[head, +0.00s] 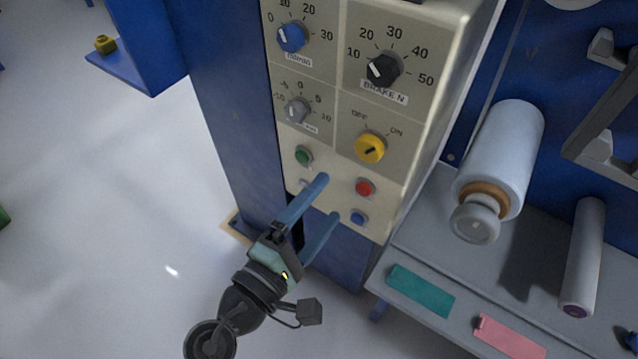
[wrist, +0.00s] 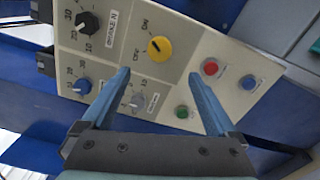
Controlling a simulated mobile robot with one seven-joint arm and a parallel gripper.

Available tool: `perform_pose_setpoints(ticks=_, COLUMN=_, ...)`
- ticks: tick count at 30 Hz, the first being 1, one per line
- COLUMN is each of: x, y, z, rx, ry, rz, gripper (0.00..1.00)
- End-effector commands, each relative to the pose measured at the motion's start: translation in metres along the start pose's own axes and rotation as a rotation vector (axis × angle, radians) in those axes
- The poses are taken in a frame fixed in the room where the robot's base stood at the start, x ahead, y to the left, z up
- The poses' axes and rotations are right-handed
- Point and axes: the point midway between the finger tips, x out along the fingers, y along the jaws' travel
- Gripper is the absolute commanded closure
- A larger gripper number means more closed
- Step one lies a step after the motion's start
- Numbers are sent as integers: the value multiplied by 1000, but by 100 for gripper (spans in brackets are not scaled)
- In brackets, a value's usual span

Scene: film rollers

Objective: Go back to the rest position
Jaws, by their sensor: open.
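My gripper (head: 329,198) has two blue fingers, spread apart with nothing between them. In the head view it is in front of the lower part of a beige control panel (head: 325,108), near the push buttons. In the wrist view the gripper (wrist: 160,75) faces the panel (wrist: 187,65), with the grey knob (wrist: 138,103) and green button (wrist: 182,112) seen between the fingers. The yellow switch (head: 370,148) has its mark near OFF or between the labels; I cannot tell exactly. The red button (head: 365,187) and blue button (head: 358,217) are beside the fingers. Contact with the panel cannot be told.
A blue column (head: 225,100) stands left of the panel. On the right, a grey shelf (head: 420,235) bears a large white roll (head: 508,150) and a thinner roll (head: 584,255). Open floor (head: 110,220) lies to the left.

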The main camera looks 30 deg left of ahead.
Motion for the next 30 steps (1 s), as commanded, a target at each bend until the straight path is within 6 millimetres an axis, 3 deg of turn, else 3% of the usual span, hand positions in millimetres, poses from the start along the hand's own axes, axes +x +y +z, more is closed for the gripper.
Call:
perform_pose_setpoints(ticks=7, x=-6, y=1, z=0, rx=0, ry=0, rz=1, gripper=6)
perform_pose_setpoints(ticks=21, x=0, y=6, z=5, rx=36, ry=-10, rz=5, gripper=6)
perform_pose_setpoints(ticks=23, x=12, y=18, z=14, rx=107, ry=-26, rz=15, gripper=6)
perform_pose_setpoints(ticks=26, x=42, y=52, z=42, rx=318, ry=-59, rz=52, gripper=6)
perform_pose_setpoints(ticks=30, x=84, y=127, z=101, rx=733, ry=-64, rz=168, gripper=6)
